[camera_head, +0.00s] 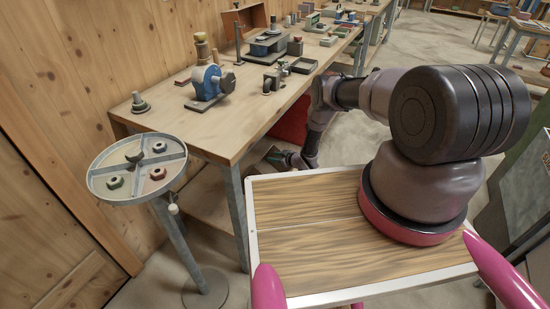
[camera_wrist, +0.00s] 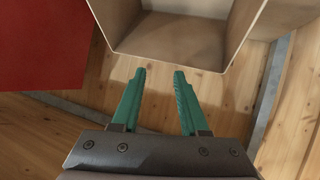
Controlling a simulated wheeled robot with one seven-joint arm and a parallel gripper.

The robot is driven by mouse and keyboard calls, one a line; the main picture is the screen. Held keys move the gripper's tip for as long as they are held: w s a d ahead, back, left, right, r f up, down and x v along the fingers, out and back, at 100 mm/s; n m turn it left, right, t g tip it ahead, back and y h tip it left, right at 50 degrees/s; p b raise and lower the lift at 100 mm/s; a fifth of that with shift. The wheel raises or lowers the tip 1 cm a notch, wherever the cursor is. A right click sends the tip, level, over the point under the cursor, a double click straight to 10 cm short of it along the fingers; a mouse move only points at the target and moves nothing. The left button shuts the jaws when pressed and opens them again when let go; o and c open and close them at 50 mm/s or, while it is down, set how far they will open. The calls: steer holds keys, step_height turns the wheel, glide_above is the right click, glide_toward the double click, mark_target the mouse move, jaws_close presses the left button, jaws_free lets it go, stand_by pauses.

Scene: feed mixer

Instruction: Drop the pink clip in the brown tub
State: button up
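My gripper (camera_wrist: 160,73) is open, with its two green fingers apart and nothing between them. In the head view my arm reaches down beside the workbench, and the gripper (camera_head: 273,157) is small and partly hidden at the bench's lower level. A beige-brown open box (camera_wrist: 190,40) lies just ahead of the fingertips in the wrist view, its opening facing me; I cannot tell if it is the brown tub. I make out no pink clip in either view.
The workbench (camera_head: 185,122) holds a blue machine (camera_head: 208,83) and several tools. A round divided tray (camera_head: 117,191) on a stand carries several nuts at the left. A red surface (camera_wrist: 45,45) is left of the fingers, and a grey metal bar (camera_wrist: 270,85) is at their right.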

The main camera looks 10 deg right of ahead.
steer(key=v, duration=1)
steer(key=shift+s+d+r, duration=0.15)
steer(key=shift+s+r, duration=0.05)
steer(key=shift+s, duration=0.1)
steer(key=shift+d, duration=0.1)
stand_by(0.3)
